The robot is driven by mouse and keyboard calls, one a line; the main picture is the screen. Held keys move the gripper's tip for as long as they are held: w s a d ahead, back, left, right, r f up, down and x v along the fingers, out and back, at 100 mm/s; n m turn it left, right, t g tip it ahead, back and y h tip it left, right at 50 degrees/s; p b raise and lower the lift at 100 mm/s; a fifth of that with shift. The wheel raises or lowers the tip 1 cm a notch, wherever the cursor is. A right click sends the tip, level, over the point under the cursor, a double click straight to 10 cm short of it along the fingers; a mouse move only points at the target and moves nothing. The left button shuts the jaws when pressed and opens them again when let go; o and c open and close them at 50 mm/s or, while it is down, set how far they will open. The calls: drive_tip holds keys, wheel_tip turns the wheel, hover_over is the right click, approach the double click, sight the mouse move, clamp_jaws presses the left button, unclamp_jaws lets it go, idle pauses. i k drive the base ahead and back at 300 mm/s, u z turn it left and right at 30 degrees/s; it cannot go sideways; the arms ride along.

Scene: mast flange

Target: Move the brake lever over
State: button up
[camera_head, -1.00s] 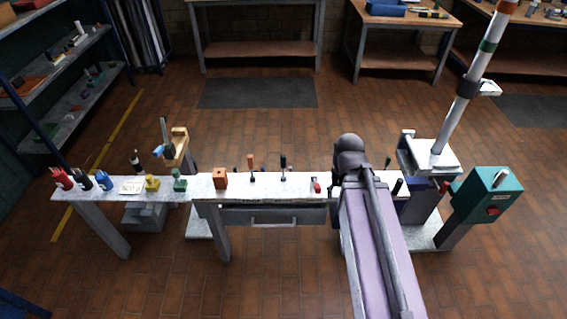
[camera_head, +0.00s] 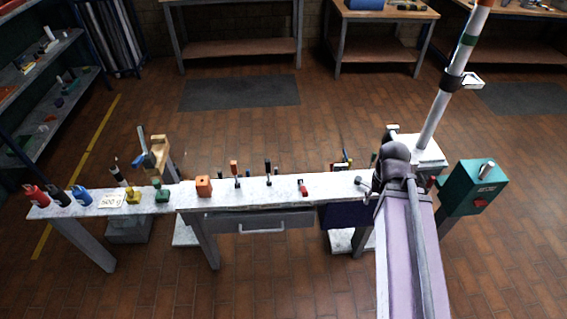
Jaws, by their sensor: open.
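I cannot tell for sure which part is the brake lever. Upright handles stand on the long narrow bench (camera_head: 330,189): one orange-topped handle (camera_head: 234,169) and one black handle (camera_head: 267,172). A small red part (camera_head: 303,188) lies to their right. A teal box (camera_head: 474,187) at the right carries a pale stub or lever (camera_head: 487,170) on top and a red part on its front. A tan stand (camera_head: 160,152) behind the bench's left end has a slanted grey bar with a blue part. My gripper is hidden behind my arm, which reaches over the bench's right end.
Red, dark and blue bottles (camera_head: 81,195), a label card (camera_head: 111,200), yellow (camera_head: 132,196) and green (camera_head: 161,193) pieces and an orange block (camera_head: 204,186) line the bench's left. A tall banded mast (camera_head: 445,95) rises behind my arm. The floor before the bench is clear.

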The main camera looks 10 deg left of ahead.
sight(268, 162)
drive_tip(key=z, duration=0.45)
drive_tip(key=k, duration=1.25)
drive_tip(key=u, duration=0.9)
drive_tip(key=i, duration=0.95)
